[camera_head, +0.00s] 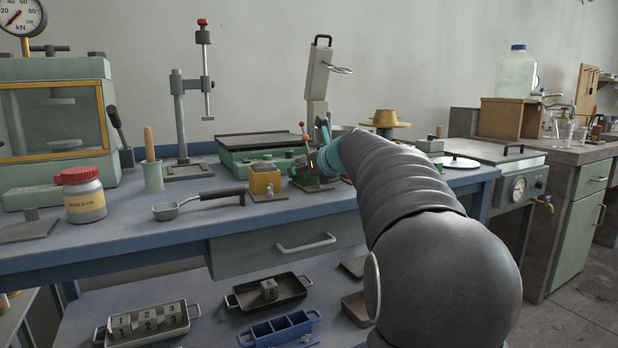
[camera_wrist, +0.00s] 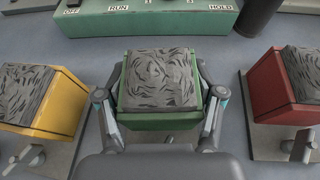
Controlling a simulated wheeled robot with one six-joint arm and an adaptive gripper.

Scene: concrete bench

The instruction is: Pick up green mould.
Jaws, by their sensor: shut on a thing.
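The green mould (camera_wrist: 160,120) is a square box filled level with grey, swirl-marked material. In the wrist view it sits in the middle, between the two fingers of my gripper (camera_wrist: 160,110). The fingers are shut on its left and right sides. In the head view my gripper (camera_head: 318,170) is at the bench, and the green mould (camera_head: 313,184) is mostly hidden by it. Whether the mould is clear of the bench cannot be told.
A yellow mould (camera_wrist: 52,108) stands close on the left and a red mould (camera_wrist: 280,95) on the right, each on a plate with a clamp. A green control box (camera_wrist: 160,18) lies just behind. A long-handled ladle (camera_head: 195,203) is further left.

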